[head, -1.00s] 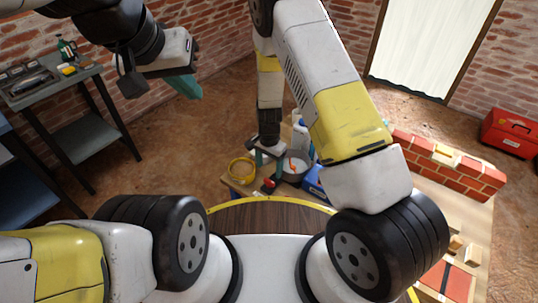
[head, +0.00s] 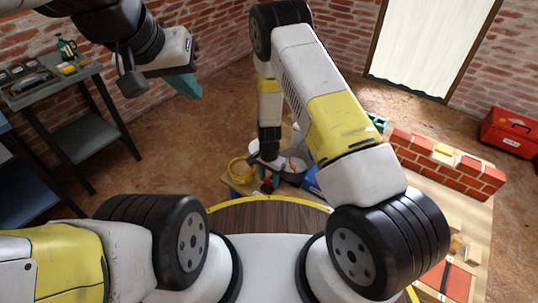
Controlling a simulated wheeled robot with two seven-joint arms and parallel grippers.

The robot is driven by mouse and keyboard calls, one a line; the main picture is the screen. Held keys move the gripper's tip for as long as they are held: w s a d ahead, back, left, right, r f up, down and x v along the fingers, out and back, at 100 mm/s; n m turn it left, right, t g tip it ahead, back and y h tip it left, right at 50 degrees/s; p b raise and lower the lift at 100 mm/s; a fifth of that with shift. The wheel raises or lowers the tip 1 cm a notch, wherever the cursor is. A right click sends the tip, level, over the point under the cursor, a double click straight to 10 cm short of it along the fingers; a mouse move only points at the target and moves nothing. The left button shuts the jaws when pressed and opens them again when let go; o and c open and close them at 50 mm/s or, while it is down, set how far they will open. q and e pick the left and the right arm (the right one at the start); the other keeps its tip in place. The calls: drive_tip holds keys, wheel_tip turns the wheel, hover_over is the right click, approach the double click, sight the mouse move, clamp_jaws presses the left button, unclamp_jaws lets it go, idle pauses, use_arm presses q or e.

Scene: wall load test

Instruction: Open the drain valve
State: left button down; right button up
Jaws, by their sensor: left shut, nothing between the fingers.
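My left gripper (head: 187,86) is shut and empty, held up at the upper left, apart from the worktop. My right gripper (head: 267,174) reaches down over the far end of the low worktop, between a yellow round container (head: 241,171) and a grey pot (head: 294,166). Its fingers are small and partly covered, so I cannot tell whether they are open. A small red part (head: 267,185) shows right at its fingertips; it may be the drain valve's handle, but I cannot tell, nor whether the fingers touch it. My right arm hides much of this area.
A low brick wall (head: 447,168) stands on the wooden worktop (head: 484,210) at the right. A blue box (head: 311,182) is beside the pot. A grey bench (head: 85,137) with tools stands at the left. A red toolbox (head: 511,132) is on the floor at the far right.

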drive_tip(key=c, duration=0.6)
drive_tip(key=shift+n, duration=0.3)
drive_tip(key=n, duration=1.1)
drive_tip(key=shift+n, duration=0.4)
drive_tip(key=n, duration=0.5)
drive_tip(key=shift+n, duration=0.4)
drive_tip(key=o, duration=1.3)
drive_tip(key=shift+o, duration=0.2)
